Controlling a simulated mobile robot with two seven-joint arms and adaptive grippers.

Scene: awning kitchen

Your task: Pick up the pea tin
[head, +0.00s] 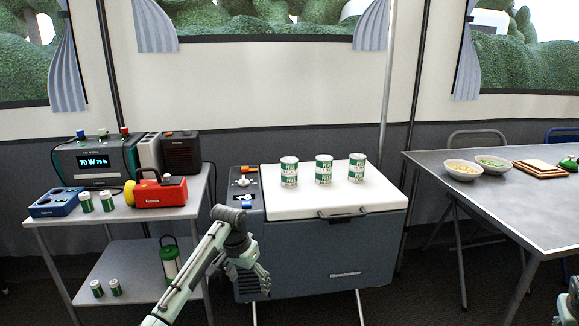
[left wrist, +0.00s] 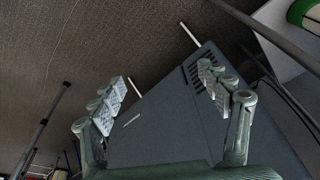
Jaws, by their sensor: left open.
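Three green-and-white pea tins stand upright in a row on the cool box lid: a left one (head: 289,172), a middle one (head: 324,169) and a right one (head: 357,167). Two similar tins (head: 96,202) stand on the left table and two more (head: 106,288) on its lower shelf. My left gripper (head: 262,280) is open and empty, low in front of the cool box, below the lid. In the left wrist view its spread fingers (left wrist: 160,95) have the dark cool box body behind them, with no tin between.
The cool box (head: 322,255) has a pale lid with a front handle (head: 342,213). The left table (head: 190,211) holds a power station (head: 95,162) and a red device (head: 160,192). The right table (head: 540,215) holds bowls (head: 463,170). The lid's front is clear.

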